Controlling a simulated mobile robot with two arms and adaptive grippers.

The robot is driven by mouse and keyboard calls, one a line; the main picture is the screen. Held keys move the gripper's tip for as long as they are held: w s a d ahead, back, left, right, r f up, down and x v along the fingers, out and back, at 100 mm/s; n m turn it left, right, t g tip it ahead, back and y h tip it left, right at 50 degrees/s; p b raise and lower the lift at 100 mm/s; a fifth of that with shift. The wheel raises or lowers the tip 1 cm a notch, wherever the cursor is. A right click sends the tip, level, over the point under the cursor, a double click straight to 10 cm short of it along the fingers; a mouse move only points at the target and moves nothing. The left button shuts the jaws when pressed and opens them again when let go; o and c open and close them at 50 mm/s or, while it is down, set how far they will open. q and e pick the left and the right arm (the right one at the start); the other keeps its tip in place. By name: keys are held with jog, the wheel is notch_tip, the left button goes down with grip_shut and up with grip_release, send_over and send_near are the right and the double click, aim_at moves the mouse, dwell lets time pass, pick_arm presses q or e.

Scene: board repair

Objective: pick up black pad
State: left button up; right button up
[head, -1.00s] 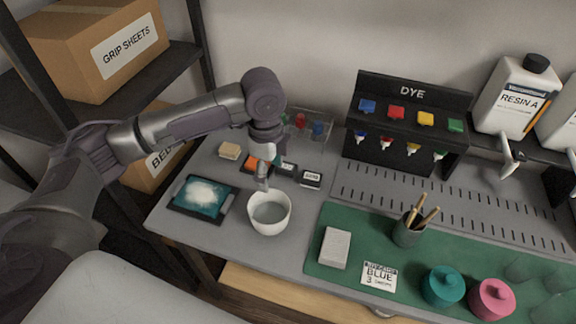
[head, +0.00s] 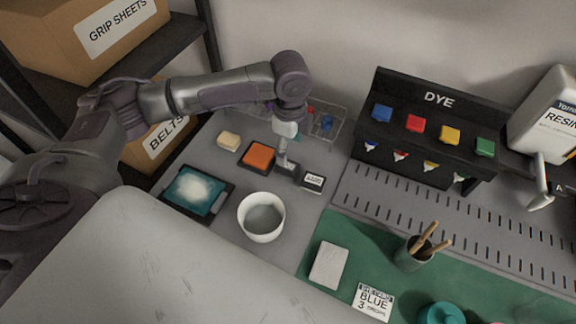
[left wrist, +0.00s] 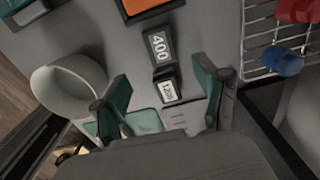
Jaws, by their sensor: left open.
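Two small black pads with white labels lie on the grey bench. One black pad (head: 313,180) lies to the right of my left gripper in the head view. The other (head: 288,170) is partly hidden by the gripper. In the left wrist view, a black pad marked 400 (left wrist: 159,47) and a smaller-labelled black pad (left wrist: 168,91) lie close together between the lines of my fingers. My left gripper (head: 285,160) is open and points down over the pads. Its two green-padded fingers (left wrist: 162,75) hold nothing. My right gripper is not in view.
An orange pad on a black base (head: 257,156) lies left of the gripper. A white bowl (head: 261,217), a tablet-like tray (head: 198,192) and a tan block (head: 229,141) are near. A wire rack (head: 338,127) stands behind, and a dye stand (head: 425,135) right.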

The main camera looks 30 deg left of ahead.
aim_at(288, 166)
pick_arm(q)
notch_tip(288, 166, down, 2)
jog(key=shift+w+f, duration=0.1)
jog(key=shift+f, duration=0.7)
jog(key=f, duration=0.3)
jog(key=shift+a+f, duration=0.2)
jog(key=shift+f, duration=0.55)
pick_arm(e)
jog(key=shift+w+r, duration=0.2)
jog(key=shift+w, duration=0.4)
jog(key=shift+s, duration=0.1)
pick_arm(q)
jog(key=shift+c, duration=1.2)
jog(key=c, duration=0.9)
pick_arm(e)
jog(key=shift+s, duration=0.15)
